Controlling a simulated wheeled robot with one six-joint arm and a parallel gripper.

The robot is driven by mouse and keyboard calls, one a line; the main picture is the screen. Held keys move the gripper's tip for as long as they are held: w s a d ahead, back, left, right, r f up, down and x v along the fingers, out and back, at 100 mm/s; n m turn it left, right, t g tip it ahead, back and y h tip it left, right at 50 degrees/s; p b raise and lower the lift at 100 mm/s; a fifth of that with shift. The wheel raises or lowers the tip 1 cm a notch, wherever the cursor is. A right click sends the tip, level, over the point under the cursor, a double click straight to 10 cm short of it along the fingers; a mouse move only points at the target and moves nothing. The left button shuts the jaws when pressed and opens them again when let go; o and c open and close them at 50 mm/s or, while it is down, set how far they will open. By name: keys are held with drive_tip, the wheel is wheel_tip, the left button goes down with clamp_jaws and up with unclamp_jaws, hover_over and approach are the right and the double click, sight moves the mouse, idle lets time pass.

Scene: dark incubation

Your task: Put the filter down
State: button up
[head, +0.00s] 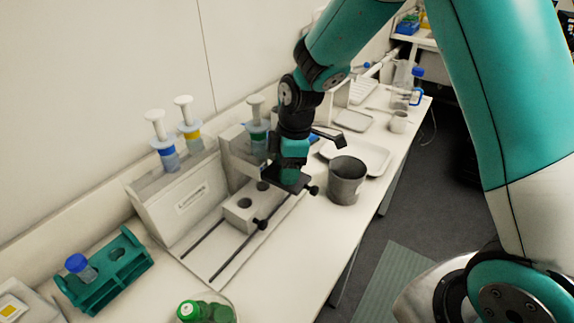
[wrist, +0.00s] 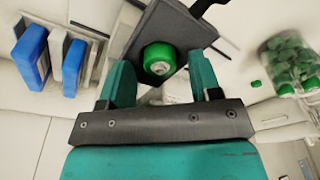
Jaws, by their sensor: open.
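My gripper (head: 290,166) is low over the bench, at a dark clamp plate (head: 292,183) beside a white block with round holes (head: 243,212). In the wrist view my gripper (wrist: 162,80) has its two teal fingers apart. A round green piece with a pale centre (wrist: 158,58), which looks like the filter, lies between the fingertips, over the dark plate (wrist: 178,30). A gap shows on each side of it. In the head view my gripper and wrist hide this piece. I cannot tell how it rests on the plate.
A grey cup (head: 346,182) stands close to the right of my gripper. Syringes with white plungers (head: 159,130) stand in a white rack (head: 178,205) to the left. A teal rack (head: 106,272) and green-capped items (head: 205,312) are in front. A white tray (head: 372,157) lies behind the cup.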

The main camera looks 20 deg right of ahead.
drive_tip(key=shift+r, duration=0.1)
wheel_tip(320, 180, up, 12)
drive_tip(key=d+b, duration=0.2)
drive_tip(key=s+a+r+m+y, duration=0.1)
drive_tip(key=s+a+m, duration=0.2)
drive_tip(key=s, duration=0.9)
drive_tip(key=s+a+r+m+y, duration=0.1)
drive_tip(key=s+a+m, duration=0.2)
drive_tip(key=s, duration=0.9)
drive_tip(key=shift+a+r+m+y, duration=0.3)
drive_tip(key=shift+a+r+m, duration=0.1)
drive_tip(key=shift+m, duration=0.8)
drive_tip(key=shift+d, duration=0.1)
